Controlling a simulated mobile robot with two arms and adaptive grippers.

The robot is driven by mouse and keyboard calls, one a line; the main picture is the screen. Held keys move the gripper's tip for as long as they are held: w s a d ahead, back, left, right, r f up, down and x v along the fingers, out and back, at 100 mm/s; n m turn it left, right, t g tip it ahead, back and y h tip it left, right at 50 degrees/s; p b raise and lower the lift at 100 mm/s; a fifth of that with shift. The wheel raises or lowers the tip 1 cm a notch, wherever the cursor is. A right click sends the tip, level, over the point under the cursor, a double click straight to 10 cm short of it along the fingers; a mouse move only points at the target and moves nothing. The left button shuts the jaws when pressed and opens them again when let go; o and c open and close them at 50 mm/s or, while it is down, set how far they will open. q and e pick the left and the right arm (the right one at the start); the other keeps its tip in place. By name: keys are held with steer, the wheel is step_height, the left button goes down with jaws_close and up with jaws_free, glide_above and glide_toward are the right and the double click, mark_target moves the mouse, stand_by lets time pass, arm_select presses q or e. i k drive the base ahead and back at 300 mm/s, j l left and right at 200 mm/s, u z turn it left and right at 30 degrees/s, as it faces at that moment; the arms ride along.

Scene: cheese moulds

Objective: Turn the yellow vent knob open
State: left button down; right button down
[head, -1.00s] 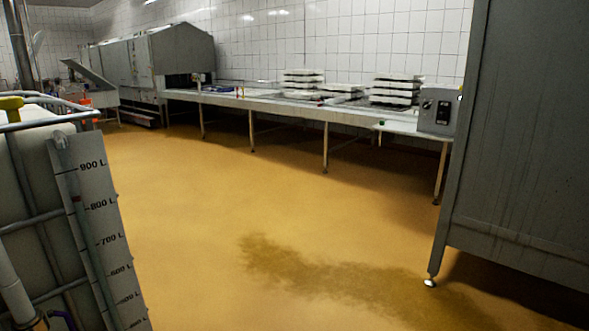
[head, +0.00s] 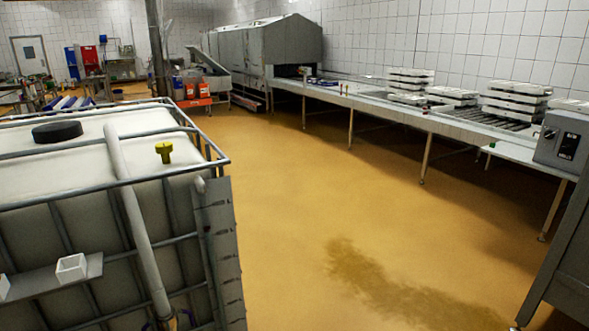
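The yellow vent knob (head: 164,152) stands upright on top of a white tank (head: 60,170) in a metal cage, at the left of the head view. It is a small T-shaped knob, to the right of a pale pipe that runs over the tank's top and down its front. Nothing touches the knob. Neither of my grippers is in view.
A black round lid (head: 57,132) lies on the tank top. The cage's metal rail (head: 110,181) runs along the tank's upper edge. Open floor (head: 290,220) lies to the right. A long conveyor table (head: 440,122) with stacked moulds (head: 514,101) lines the wall.

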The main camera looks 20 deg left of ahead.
mark_target(163, 148)
steer(key=u, duration=1.9)
